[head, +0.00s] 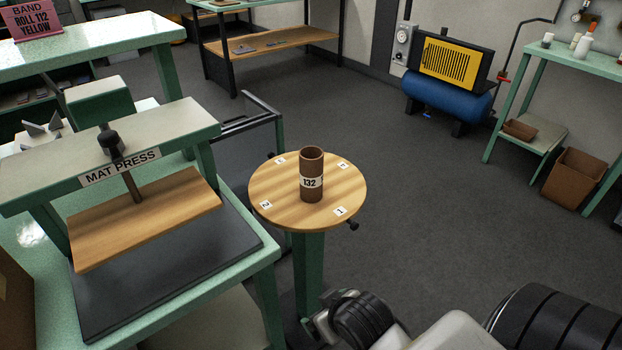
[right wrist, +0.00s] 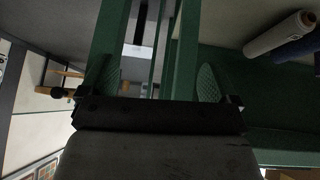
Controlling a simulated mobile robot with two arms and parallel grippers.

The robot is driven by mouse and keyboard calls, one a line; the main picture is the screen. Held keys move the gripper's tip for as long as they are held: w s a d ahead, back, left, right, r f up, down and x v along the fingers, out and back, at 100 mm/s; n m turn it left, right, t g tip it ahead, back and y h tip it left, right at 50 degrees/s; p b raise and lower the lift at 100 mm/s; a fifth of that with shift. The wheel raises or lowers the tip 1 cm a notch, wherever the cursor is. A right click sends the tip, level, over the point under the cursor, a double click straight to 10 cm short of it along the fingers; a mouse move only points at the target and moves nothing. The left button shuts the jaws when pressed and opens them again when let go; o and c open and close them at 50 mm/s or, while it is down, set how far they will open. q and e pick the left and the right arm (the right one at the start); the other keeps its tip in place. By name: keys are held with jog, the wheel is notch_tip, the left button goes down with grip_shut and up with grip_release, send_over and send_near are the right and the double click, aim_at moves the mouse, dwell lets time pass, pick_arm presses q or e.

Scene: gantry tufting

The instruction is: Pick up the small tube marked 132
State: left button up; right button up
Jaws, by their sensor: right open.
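A small brown tube (head: 312,185) with a white label reading 132 stands upright on a round wooden table top (head: 275,190) in the head view. Its open upper end shows, and nothing is touching it but the table top. My right gripper (head: 330,308) is at the bottom of the head view, below and apart from the round table, partly hidden by my own wrist. In the right wrist view my gripper (right wrist: 155,101) is open, with nothing between its fingers. The tube cannot be made out in that view. My left gripper is in neither view.
A green mat press (head: 120,165) with a wooden plate stands close to the left of the round table. A small dark knob (head: 352,225) sticks out under the table's edge. A blue compressor (head: 447,101) stands farther back.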

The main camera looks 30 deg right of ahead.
jog(key=w+d+r+m+t+h, duration=0.1)
jog(key=w+d+r+t, duration=0.45)
jog(key=w, duration=0.45)
jog(key=m+t+h, duration=0.2)
jog(key=t, duration=0.3)
send_near(316, 166)
jog(key=w, duration=0.5)
jog(key=w+d, duration=0.1)
jog(key=w, duration=0.1)
jog(key=shift+w+d+f, duration=0.15)
jog(key=shift+w+d, duration=0.05)
jog(key=shift+w, duration=0.05)
jog(key=w, duration=0.2)
jog(key=w+d, duration=0.1)
jog(key=w, duration=0.2)
jog(key=shift+w, duration=0.3)
jog(key=c, duration=0.9)
jog(key=shift+c, duration=0.6)
